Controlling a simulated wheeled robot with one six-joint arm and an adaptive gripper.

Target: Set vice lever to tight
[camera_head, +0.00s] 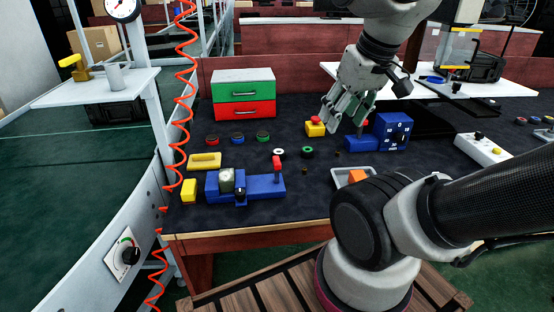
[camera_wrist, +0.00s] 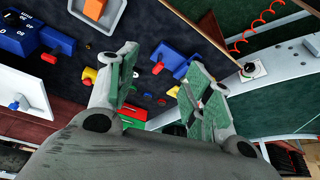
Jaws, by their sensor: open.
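The blue vice (camera_head: 262,187) lies at the front left of the dark bench top, with a silver block (camera_head: 227,180) at its left part. Its red-knobbed lever (camera_head: 277,163) stands upright near its right end. In the wrist view the blue vice (camera_wrist: 178,62) shows beyond my fingers, with the red knob (camera_wrist: 157,69) seen between them. My gripper (camera_head: 346,112) is open and empty, above the back right of the bench, well apart from the vice. It also shows in the wrist view (camera_wrist: 160,65).
A blue dial box (camera_head: 392,132) and another blue base with a red lever (camera_head: 361,142) stand near my gripper. A red-topped yellow button (camera_head: 315,126) is beside them. A green-and-red drawer unit (camera_head: 244,95) stands at the back. A red coiled hose (camera_head: 181,130) hangs left.

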